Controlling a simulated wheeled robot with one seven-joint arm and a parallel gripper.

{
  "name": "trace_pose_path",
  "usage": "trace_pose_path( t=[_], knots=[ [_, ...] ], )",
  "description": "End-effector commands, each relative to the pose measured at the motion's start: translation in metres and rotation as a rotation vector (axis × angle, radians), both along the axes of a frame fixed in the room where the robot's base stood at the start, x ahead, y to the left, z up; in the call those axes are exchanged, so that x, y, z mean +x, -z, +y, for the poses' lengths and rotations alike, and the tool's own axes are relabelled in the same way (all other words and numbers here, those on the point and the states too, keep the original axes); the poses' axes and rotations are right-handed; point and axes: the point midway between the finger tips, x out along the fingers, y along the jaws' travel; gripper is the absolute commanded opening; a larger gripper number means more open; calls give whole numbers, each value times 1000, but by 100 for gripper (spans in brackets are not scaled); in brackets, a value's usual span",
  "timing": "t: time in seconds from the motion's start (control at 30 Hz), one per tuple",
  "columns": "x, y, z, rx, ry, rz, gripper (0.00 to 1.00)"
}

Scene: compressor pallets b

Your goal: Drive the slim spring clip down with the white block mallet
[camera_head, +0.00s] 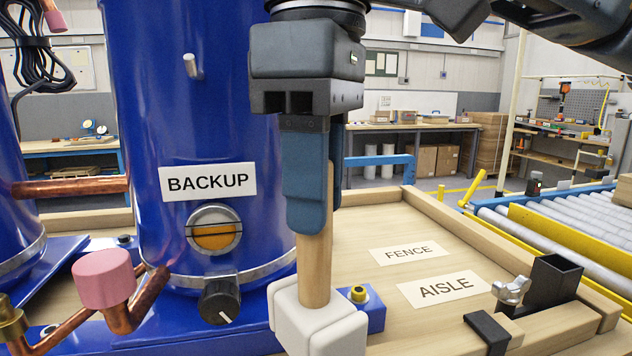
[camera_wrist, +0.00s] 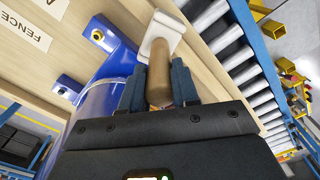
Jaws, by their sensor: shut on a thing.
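The white block mallet hangs head down in the head view, its white block head (camera_head: 318,320) low in the middle and its wooden handle (camera_head: 315,265) upright. My gripper (camera_head: 312,215) is shut on the handle with its blue fingers. In the wrist view my gripper (camera_wrist: 157,90) also grips the handle, and the white head (camera_wrist: 160,30) points away from the wrist. A slim black clip-like piece (camera_head: 488,333) sits over the pallet's front rail at right, apart from the mallet. I cannot tell for sure that it is the spring clip.
A blue tank (camera_head: 200,110) labelled BACKUP stands close left of the mallet, with a black knob (camera_head: 220,302) and a pink-capped copper pipe (camera_head: 104,280). A black square socket with a wing nut (camera_head: 512,290) stands at right. The pallet deck (camera_head: 400,222) is clear around its FENCE and AISLE labels.

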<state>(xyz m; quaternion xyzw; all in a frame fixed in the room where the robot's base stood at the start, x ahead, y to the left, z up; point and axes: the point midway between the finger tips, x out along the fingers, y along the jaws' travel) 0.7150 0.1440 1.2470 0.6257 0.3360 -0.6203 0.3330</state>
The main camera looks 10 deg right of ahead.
Motion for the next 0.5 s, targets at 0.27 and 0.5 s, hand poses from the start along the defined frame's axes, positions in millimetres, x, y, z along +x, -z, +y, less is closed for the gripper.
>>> trace_pose_path(
  t=[0.27, 0.5],
  knots=[
    [0, 1, 0, 1, 0, -1, 0],
    [0, 10, 0, 1, 0, -1, 0]
  ],
)
